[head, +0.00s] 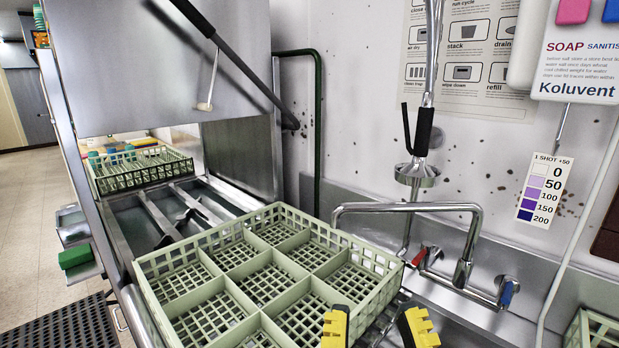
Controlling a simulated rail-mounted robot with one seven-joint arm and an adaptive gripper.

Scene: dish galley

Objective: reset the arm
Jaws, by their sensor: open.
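My gripper (378,328) shows at the bottom edge of the head view, with two yellow and black fingertips set well apart. It is open, and nothing shows between the fingertips. The fingertips are in front of the near right corner of a pale green dish rack (365,246). I cannot tell whether they touch it. The rest of my arm is out of view.
The divided rack looks empty. A faucet (408,207) and a hanging spray head (417,174) stand to its right. Behind left, the raised-hood dishwasher (160,60) holds another rack (142,177). Part of a rack (597,330) shows bottom right.

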